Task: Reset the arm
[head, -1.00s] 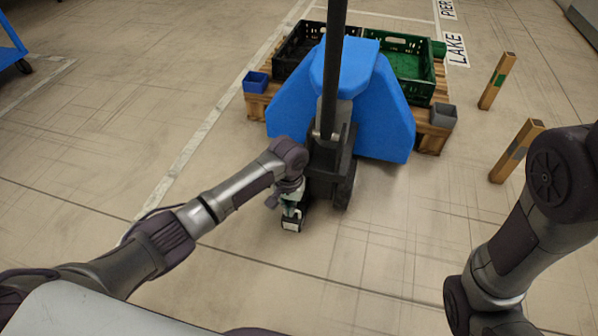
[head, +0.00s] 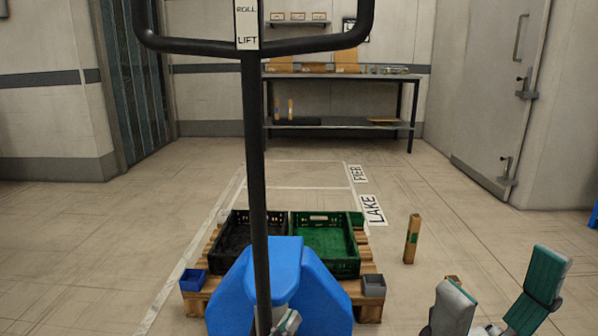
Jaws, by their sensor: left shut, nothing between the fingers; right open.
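My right gripper (head: 503,275) is at the bottom right. Its two grey and teal fingers point up and stand wide apart, with nothing between them.
A wooden pallet (head: 193,302) carries a black crate (head: 232,226) and a green crate (head: 350,268). A wooden post (head: 411,240) stands right. A workbench (head: 340,75) is behind.

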